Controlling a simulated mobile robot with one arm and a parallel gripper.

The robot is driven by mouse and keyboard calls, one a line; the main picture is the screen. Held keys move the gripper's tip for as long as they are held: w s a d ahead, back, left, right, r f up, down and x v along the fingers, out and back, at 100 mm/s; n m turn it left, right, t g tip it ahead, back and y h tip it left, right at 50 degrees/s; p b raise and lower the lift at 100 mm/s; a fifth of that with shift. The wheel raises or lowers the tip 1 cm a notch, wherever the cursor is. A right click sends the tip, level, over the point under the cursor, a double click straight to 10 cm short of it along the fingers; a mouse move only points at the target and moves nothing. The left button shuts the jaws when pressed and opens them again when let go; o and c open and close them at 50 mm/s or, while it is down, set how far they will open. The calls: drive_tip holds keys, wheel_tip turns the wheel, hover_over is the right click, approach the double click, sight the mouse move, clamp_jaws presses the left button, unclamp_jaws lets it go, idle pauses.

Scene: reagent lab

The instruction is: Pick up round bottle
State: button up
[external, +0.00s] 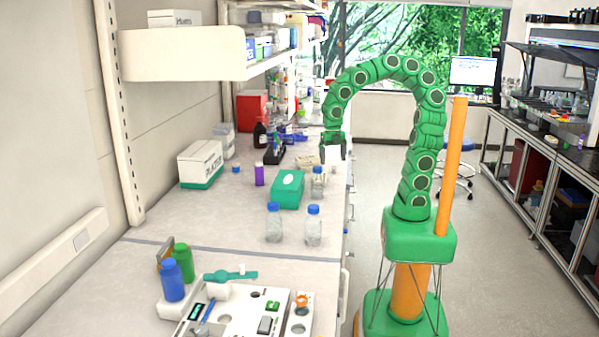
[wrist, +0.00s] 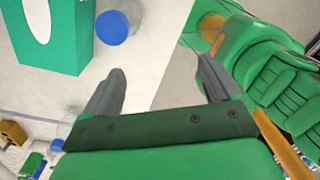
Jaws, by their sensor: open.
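Several clear round bottles with blue caps stand upright on the bench; I cannot tell which one the task means. One bottle (external: 318,185) is beside the green tissue box, and its blue cap shows in the wrist view (wrist: 112,28). Two more, a left bottle (external: 273,226) and a right bottle (external: 313,230), stand nearer the camera. My gripper (external: 333,156) is above the bench's right edge, higher than the bottles. In the wrist view its grey fingers (wrist: 160,82) are spread apart with nothing between them, over the bench edge and floor.
The green tissue box (external: 288,190) stands close to the bottle beside it. A purple-labelled container (external: 259,175) and a white-and-green box (external: 201,164) are further left. A white device (external: 240,312) and a blue bottle (external: 172,281) are at the front. A shelf (external: 185,55) overhangs the bench.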

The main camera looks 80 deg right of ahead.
sight(317, 168)
drive_tip(key=w+n, duration=0.2)
drive_tip(key=w+f+n, duration=0.1)
drive_tip(key=w+n, duration=0.1)
drive_tip(key=w+d+n, duration=0.1)
drive_tip(key=w+n, duration=0.1)
drive_tip(key=shift+f, duration=0.15)
drive_tip(key=shift+w+d+f+n, duration=0.2)
drive_tip(key=shift+w+n, duration=0.35)
drive_tip(key=shift+n, duration=0.15)
drive_tip(key=shift+f, duration=0.45)
drive_tip(key=shift+s+d+f, duration=0.1)
drive_tip(key=shift+s+f, duration=0.05)
drive_tip(key=shift+f, duration=1.6)
drive_tip(key=shift+s+f, duration=0.1)
drive_tip(key=shift+f, duration=1.6)
drive_tip(key=c, duration=1.4)
drive_tip(key=shift+r, duration=0.1)
